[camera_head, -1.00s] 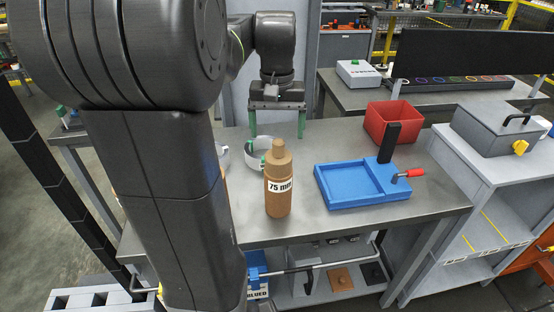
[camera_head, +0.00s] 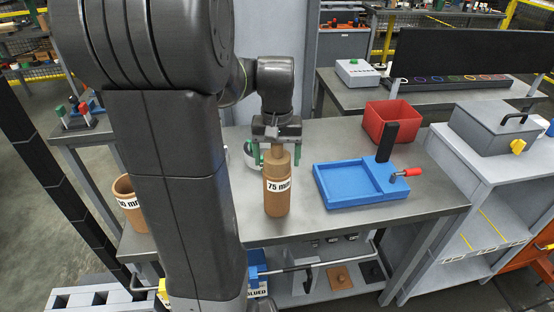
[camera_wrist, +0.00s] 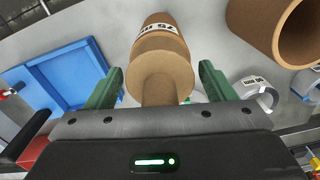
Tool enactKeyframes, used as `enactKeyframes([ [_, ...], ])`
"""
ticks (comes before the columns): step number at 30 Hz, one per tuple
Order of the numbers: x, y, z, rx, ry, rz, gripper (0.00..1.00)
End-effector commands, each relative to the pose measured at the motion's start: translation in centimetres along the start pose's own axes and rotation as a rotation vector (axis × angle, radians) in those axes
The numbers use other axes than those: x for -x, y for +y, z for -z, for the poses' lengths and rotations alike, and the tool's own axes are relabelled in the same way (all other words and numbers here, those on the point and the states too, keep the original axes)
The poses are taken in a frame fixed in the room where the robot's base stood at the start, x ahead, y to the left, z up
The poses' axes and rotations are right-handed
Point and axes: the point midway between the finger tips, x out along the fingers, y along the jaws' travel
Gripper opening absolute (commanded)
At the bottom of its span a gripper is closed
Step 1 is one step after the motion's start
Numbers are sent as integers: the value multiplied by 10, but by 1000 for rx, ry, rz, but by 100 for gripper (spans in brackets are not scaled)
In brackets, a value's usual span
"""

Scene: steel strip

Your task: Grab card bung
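The card bung (camera_head: 277,193) is a brown cardboard cylinder with a white "75 mm" label and a narrower knob on top. It stands upright on the grey bench. My gripper (camera_head: 276,155) is above it, with its green fingers on either side of the knob. In the wrist view the bung's body (camera_wrist: 158,48) lies beyond my gripper (camera_wrist: 160,86). Gaps show between the knob and both fingers, so the gripper is open. The far side of the knob is hidden.
A hollow brown tube (camera_head: 131,207) stands at the bench's left, partly behind my arm. A pale strip ring (camera_wrist: 256,93) lies near the bung. A blue tray (camera_head: 345,185) with a red-handled clamp and a red bin (camera_head: 392,121) stand to the right.

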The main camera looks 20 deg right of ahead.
Motion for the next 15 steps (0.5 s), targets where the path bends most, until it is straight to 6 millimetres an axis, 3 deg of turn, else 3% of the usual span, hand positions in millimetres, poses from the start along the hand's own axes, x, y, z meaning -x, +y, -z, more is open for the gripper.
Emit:
enactKeyframes([
  [1,0,0,0,0,0,0,66],
  [5,0,0,0,0,0,0,41],
  [6,0,0,0,0,0,0,39],
  [15,7,0,1,0,3,0,39],
])
